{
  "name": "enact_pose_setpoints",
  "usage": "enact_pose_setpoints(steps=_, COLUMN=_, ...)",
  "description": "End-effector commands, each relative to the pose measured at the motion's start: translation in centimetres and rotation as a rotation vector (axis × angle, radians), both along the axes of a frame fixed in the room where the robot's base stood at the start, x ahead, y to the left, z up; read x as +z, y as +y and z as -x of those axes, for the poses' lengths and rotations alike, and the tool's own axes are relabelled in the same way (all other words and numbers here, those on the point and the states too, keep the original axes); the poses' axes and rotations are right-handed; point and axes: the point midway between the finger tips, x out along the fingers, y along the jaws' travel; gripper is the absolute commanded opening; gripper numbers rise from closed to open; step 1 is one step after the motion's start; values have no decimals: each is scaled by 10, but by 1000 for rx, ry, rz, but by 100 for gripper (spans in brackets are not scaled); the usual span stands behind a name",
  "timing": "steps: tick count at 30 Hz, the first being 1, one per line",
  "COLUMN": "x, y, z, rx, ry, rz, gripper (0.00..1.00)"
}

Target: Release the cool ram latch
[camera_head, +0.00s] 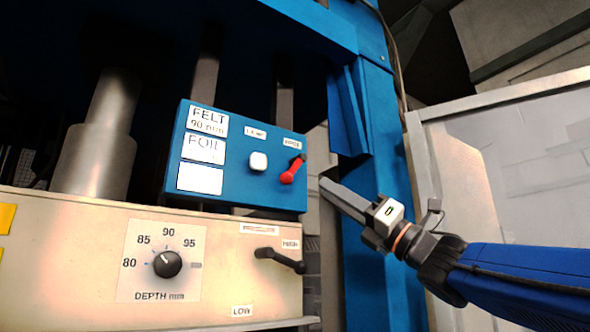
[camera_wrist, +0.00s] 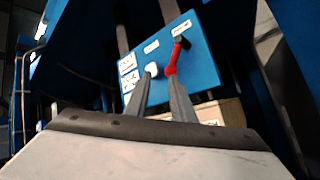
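A red-handled lever (camera_head: 292,170) with a black pivot sits on the right of the blue control box (camera_head: 230,190). In the wrist view the red lever (camera_wrist: 173,58) slants down from its pivot, just beyond the right fingertip. My gripper (camera_head: 325,183) is to the right of the box, pointing left toward the lever, apparently apart from it. In the wrist view my gripper (camera_wrist: 160,79) has its two fingers apart with nothing between them. A black lever (camera_head: 280,260) is on the cream panel below, near HIGH and LOW labels. No latch label is legible.
A white button (camera_head: 258,161) sits left of the red lever. A depth dial (camera_head: 167,264) is on the cream panel (camera_head: 60,250). A blue upright (camera_head: 375,150) stands behind my gripper, and a pale framed panel (camera_head: 510,160) is at the right.

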Motion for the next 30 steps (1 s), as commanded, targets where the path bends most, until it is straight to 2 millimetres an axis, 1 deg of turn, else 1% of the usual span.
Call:
enact_pose_setpoints(steps=3, x=-9, y=-8, z=-3, rx=-44, ry=87, rz=-67, gripper=22)
enact_pose_setpoints(steps=6, x=-14, y=-13, z=-6, rx=-66, ry=130, rz=-97, gripper=22)
enact_pose_setpoints(steps=11, x=-13, y=-11, z=-11, rx=-75, ry=148, rz=-108, gripper=22)
enact_pose_setpoints(steps=16, x=1, y=3, z=-24, rx=-73, ry=147, rz=-106, gripper=22)
enact_pose_setpoints(steps=30, x=52, y=51, z=-68, rx=-72, ry=146, rz=-106, gripper=22)
